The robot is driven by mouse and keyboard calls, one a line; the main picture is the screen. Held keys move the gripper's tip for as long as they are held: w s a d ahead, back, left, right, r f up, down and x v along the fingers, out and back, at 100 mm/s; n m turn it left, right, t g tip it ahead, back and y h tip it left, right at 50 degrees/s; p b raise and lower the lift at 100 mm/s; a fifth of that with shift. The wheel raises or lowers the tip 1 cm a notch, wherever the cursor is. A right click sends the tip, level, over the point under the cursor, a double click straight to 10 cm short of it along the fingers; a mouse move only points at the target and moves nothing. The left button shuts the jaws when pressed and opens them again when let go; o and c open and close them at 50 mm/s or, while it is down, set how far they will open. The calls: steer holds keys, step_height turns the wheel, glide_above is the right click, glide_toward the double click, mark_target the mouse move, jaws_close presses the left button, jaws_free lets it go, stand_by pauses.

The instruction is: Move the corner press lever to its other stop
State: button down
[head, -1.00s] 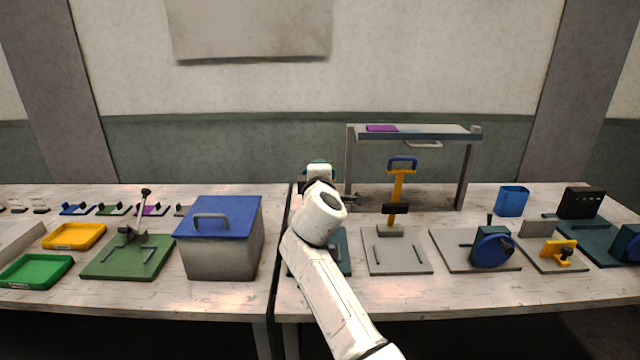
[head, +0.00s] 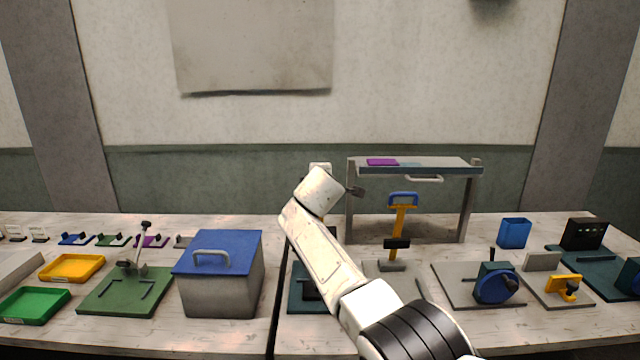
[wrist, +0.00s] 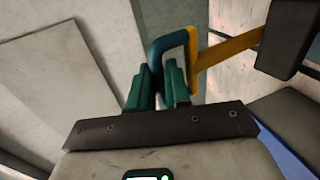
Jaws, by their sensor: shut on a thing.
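In the wrist view my gripper (wrist: 158,78) has its green fingers shut on the blue handle (wrist: 169,40) of a lever. A yellow arm (wrist: 228,47) runs from this handle to a dark block (wrist: 290,38) at the upper right. In the head view my arm hides the fingers and the held lever. A dark teal base (head: 297,297) shows partly behind my arm. A second lever, yellow with a blue handle (head: 403,197), stands upright on a grey base to the right, apart from my wrist.
A grey bin with a blue lid (head: 218,250) stands left of my arm. A shelf stand (head: 450,169) is behind the second lever. A blue wheel device (head: 495,285) and yellow clamp (head: 562,287) are at right. Trays (head: 72,268) and a green fixture lie left.

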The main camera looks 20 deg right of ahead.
steer(key=shift+w+d+f, duration=0.1)
steer(key=shift+w+f, duration=0.05)
steer(key=shift+f, duration=0.1)
steer(key=shift+r, duration=0.25)
steer(key=shift+w+r, duration=0.1)
steer(key=shift+r, duration=0.05)
steer(key=shift+w, duration=0.1)
steer(key=shift+w+d, duration=0.15)
steer(key=shift+w, duration=0.1)
steer(key=c, duration=1.2)
jaws_free()
steer(key=shift+w+d+f, duration=0.1)
steer(key=shift+f, duration=0.1)
